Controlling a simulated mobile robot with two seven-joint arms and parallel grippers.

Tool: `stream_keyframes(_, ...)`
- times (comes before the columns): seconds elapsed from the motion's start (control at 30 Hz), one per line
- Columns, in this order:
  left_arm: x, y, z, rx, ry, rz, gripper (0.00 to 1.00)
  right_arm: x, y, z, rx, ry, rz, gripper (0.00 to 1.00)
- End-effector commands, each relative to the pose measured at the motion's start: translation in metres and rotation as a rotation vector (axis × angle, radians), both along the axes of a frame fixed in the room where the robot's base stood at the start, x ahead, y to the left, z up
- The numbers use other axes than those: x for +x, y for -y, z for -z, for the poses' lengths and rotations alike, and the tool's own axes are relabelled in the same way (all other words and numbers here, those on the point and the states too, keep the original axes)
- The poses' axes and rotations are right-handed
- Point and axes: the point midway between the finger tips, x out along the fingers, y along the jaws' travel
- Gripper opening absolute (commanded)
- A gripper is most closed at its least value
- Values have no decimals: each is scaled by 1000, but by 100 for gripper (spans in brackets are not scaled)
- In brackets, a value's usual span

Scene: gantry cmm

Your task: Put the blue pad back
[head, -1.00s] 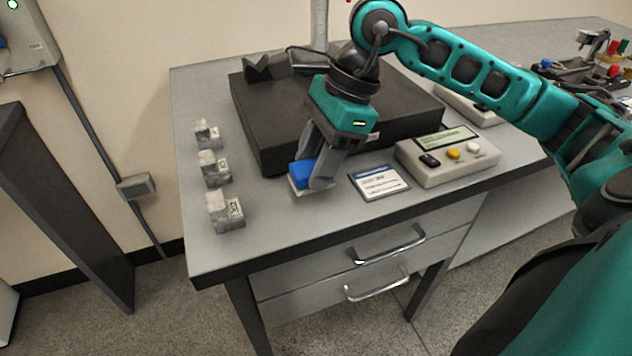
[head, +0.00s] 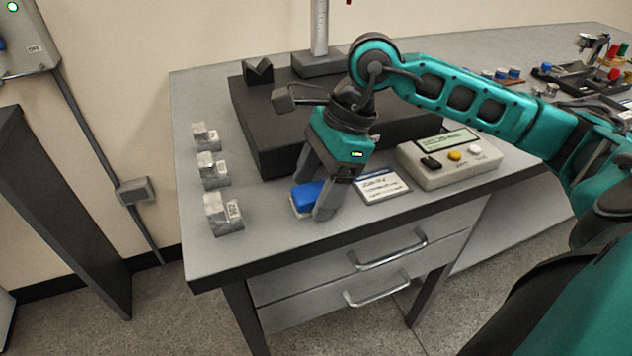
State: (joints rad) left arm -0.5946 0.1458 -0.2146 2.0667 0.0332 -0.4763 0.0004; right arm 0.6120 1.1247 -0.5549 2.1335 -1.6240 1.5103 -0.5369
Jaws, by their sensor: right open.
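The blue pad (head: 308,195), a small block with a blue top and a pale lower layer, is on the grey table in front of the black slab. My right gripper (head: 313,198) points down over it with its fingers spread. One finger is at the pad's far side and the other is at its right, near side, hiding part of it. I cannot tell if either finger touches the pad. My left gripper is not in view.
A white card (head: 382,187) and a button box (head: 450,160) stand right of the gripper. Several metal blocks (head: 222,214) line the table's left side. The black slab (head: 272,145) is behind. Bare tabletop lies between the blocks and the pad.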

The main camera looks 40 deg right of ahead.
Motion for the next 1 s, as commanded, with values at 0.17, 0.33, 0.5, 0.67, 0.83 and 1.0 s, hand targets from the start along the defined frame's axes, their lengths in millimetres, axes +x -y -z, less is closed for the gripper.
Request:
stream_keyframes(0.17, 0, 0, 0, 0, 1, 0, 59, 0, 0, 0, 0, 0, 0, 72)
stream_keyframes(0.33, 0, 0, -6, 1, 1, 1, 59, 0, 2, -8, 0, 2, 1, 72)
stream_keyframes(0.5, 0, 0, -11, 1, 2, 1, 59, -2, 14, -39, -2, 5, 2, 72)
stream_keyframes(0.67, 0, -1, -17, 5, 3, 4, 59, -5, 27, -72, -1, 5, 3, 72)
stream_keyframes(0.83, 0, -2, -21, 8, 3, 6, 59, -8, 38, -99, -1, 2, 2, 72)
stream_keyframes(1.0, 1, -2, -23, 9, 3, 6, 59, -10, 44, -113, 0, 1, 0, 72)
